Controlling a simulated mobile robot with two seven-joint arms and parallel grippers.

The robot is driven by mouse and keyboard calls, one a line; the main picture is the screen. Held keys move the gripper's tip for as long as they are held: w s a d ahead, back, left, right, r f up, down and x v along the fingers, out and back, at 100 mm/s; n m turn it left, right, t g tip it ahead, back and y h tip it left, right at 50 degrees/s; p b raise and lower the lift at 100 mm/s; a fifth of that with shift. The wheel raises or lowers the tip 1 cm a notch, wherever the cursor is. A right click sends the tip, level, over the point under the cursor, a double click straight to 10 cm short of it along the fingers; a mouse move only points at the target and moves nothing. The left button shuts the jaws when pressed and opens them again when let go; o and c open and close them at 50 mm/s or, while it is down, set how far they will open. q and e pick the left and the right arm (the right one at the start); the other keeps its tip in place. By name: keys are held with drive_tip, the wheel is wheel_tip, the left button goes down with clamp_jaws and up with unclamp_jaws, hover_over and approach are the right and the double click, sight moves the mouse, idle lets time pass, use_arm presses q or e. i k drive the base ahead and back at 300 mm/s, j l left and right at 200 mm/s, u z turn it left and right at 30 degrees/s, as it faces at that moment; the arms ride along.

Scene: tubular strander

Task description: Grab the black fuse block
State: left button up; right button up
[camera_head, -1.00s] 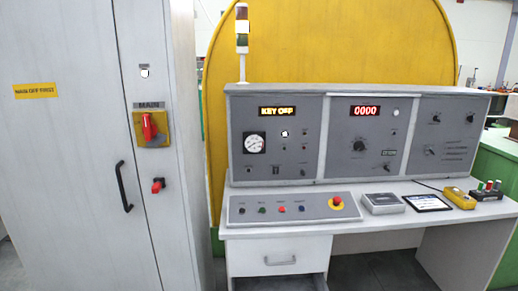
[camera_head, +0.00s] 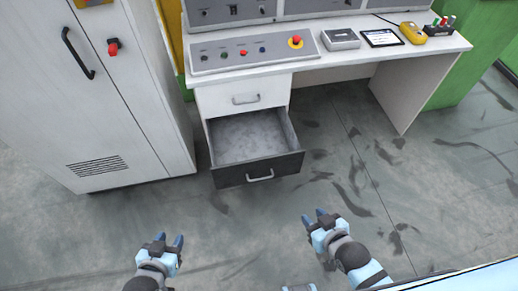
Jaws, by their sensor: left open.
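A small black block (camera_head: 438,31) with red, green and pale upright pieces stands at the right end of the desk top; it looks like the fuse block. My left gripper (camera_head: 168,241) is open and empty, low in the view over the floor in front of the cabinet. My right gripper (camera_head: 315,217) is over the floor to the right of the open drawer. Its fingers look empty, but their gap is too small to judge. Both grippers are far from the block and touch nothing.
The desk (camera_head: 355,50) also carries a yellow handheld device (camera_head: 413,33), a tablet (camera_head: 382,38), a grey box (camera_head: 341,39) and a button panel (camera_head: 250,50). An empty drawer (camera_head: 258,167) stands open. A grey cabinet (camera_head: 135,110) is at left. Floor (camera_head: 350,190) is clear.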

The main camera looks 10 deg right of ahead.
sight(437, 31)
drive_tip(key=z, duration=1.5)
drive_tip(key=i+u, duration=0.1)
drive_tip(key=u, duration=0.25)
drive_tip(key=i+l+u, duration=0.1)
drive_tip(key=u, duration=0.3)
drive_tip(key=i+l+u, duration=0.35)
drive_tip(key=l, duration=0.25)
drive_tip(key=i+l+u, duration=0.15)
drive_tip(key=l, duration=0.2)
drive_tip(key=i+l, duration=0.2)
drive_tip(key=l, duration=0.15)
drive_tip(key=i+l+u, duration=0.15)
drive_tip(key=l, duration=0.15)
drive_tip(key=i+l, duration=0.2)
drive_tip(key=l, duration=0.2)
